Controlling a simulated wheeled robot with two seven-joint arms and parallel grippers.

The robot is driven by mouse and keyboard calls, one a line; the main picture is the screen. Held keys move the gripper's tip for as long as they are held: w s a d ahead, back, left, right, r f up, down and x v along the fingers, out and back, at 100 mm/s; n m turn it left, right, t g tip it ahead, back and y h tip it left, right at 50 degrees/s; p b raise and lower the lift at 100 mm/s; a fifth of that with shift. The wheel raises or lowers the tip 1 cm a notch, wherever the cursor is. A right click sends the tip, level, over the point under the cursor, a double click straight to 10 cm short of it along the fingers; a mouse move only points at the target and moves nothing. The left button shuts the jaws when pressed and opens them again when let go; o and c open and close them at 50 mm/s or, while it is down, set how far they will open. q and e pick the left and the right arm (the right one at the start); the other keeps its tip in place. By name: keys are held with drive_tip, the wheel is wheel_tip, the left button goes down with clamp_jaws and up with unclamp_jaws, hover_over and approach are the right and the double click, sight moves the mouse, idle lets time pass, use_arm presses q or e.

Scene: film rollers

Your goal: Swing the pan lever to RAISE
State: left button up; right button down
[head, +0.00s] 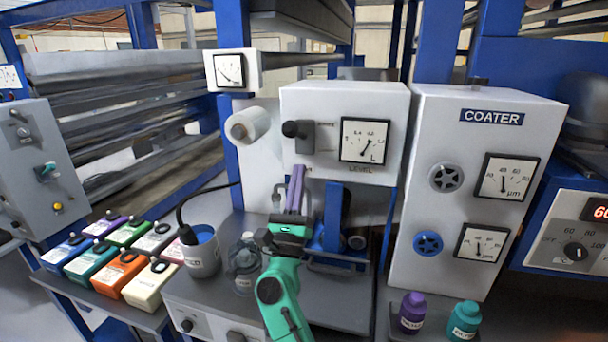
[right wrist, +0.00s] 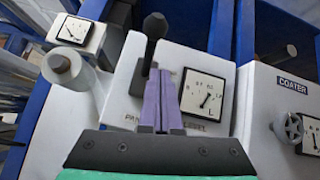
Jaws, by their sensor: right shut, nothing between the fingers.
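The pan lever (head: 290,129) has a black round knob and sits on a grey plate on the white box marked LEVEL. In the head view its knob points left. In the right wrist view the black lever (right wrist: 155,27) stands up behind the fingers, and its lower part is partly hidden. My right gripper (head: 298,169), a green arm with purple fingers, is just below the lever plate. Its fingers (right wrist: 161,75) are shut together and empty. I cannot tell whether they touch the lever. The small lettering by the lever is too blurred to read. My left gripper is out of view.
A level dial (head: 364,140) is right of the lever. A white roll (head: 248,124) is left of the box. The COATER cabinet (head: 455,260) stands at right. A grey pot (head: 202,262) and clear bottle (head: 244,262) stand lower left, near several coloured containers (head: 120,273).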

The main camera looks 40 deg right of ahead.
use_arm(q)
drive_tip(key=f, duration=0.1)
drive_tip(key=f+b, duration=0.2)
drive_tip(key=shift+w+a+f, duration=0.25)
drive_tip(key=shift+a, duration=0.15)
use_arm(e)
drive_tip(key=s+a+f, duration=0.3)
drive_tip(key=a, duration=0.3)
drive_tip(key=shift+s, duration=0.3)
drive_tip(key=shift+a, duration=0.1)
